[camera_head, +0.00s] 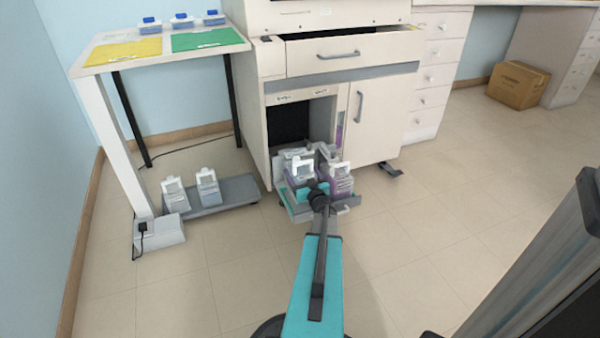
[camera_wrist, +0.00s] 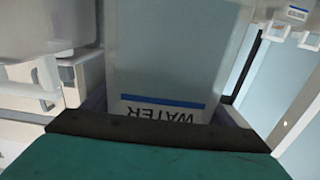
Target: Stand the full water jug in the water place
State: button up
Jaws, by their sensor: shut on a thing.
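The water jug (camera_wrist: 165,72) fills the middle of the wrist view, pale and translucent, with a blue stripe and an upside-down "WATER" label. My gripper (camera_wrist: 160,112) is shut on it. In the head view my gripper (camera_head: 312,190) is at the pull-out tray (camera_head: 303,214) in front of the cabinet's open lower compartment. A jug with a white handle (camera_head: 302,169) shows just beyond it, apparently the held one. A purple-tinted jug (camera_head: 341,184) stands close on the right. My arm hides part of the tray; whether the held jug touches its floor I cannot tell.
Two more jugs (camera_head: 174,193) (camera_head: 208,188) stand on a low grey platform (camera_head: 240,188) at left. The table above has a yellow mat (camera_head: 124,51) and a green mat (camera_head: 207,39). A cabinet door (camera_head: 372,120) is right of the compartment.

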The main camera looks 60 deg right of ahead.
jog(key=shift+r, duration=0.2)
jog(key=shift+f+b, duration=1.25)
jog(key=shift+f, duration=1.25)
jog(key=shift+f, duration=0.1)
jog(key=o, duration=2.1)
jog(key=shift+f, duration=0.15)
jog(key=shift+s+a+r, duration=0.2)
jog(key=shift+s+a, duration=0.15)
jog(key=shift+s, duration=0.15)
jog(key=p+v, duration=0.3)
jog(key=v, duration=0.7)
jog(key=shift+s+a+p, duration=0.25)
jog(key=shift+s+p, duration=0.05)
jog(key=shift+p, duration=0.05)
jog(key=shift+f, duration=0.1)
